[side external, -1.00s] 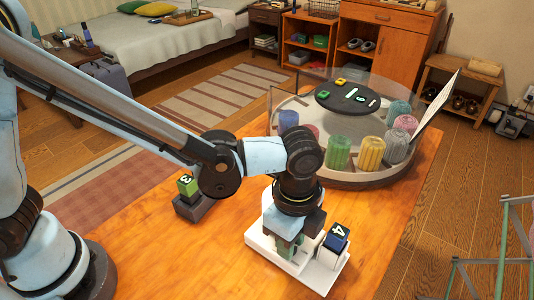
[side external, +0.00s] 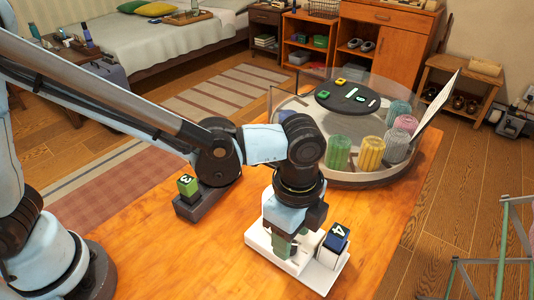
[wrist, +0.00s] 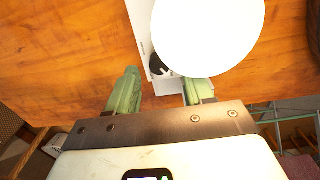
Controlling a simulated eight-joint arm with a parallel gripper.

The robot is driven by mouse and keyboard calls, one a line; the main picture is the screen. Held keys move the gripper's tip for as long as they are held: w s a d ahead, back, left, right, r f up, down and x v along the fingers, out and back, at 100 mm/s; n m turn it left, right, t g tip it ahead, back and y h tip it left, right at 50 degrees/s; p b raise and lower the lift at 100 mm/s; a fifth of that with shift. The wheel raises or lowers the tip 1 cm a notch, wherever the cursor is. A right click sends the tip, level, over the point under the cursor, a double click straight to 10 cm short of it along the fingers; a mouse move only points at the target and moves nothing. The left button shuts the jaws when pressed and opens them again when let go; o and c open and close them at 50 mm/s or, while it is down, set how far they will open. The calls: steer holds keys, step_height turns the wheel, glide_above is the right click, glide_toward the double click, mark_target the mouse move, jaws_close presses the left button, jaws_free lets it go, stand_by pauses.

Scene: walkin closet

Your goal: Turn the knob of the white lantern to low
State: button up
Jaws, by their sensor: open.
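In the wrist view, a bright white round shape (wrist: 208,35), likely the lantern's top, covers part of a white base (wrist: 140,18). A black knob (wrist: 159,66) with a pale pointer mark sits at the round shape's lower left edge. My gripper (wrist: 160,80) is open, with one green finger on each side of the knob; contact cannot be told. In the side view, my gripper (side external: 288,246) points down over a white base (side external: 264,249) on the wooden table. The knob is hidden there, and its setting cannot be read.
A round tray (side external: 350,182) with clear walls and several ribbed coloured cylinders is behind. The front-left tabletop is clear.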

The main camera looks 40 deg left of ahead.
step_height(320, 180, up, 10)
steer(key=shift+r, duration=0.15)
stand_by(0.3)
steer(key=a+f+n+t, duration=0.2)
steer(key=a+n+t, duration=0.5)
steer(key=a+n, duration=1.1)
steer(key=a, duration=0.8)
steer(key=shift+s, duration=0.3)
steer(key=shift+a, duration=0.1)
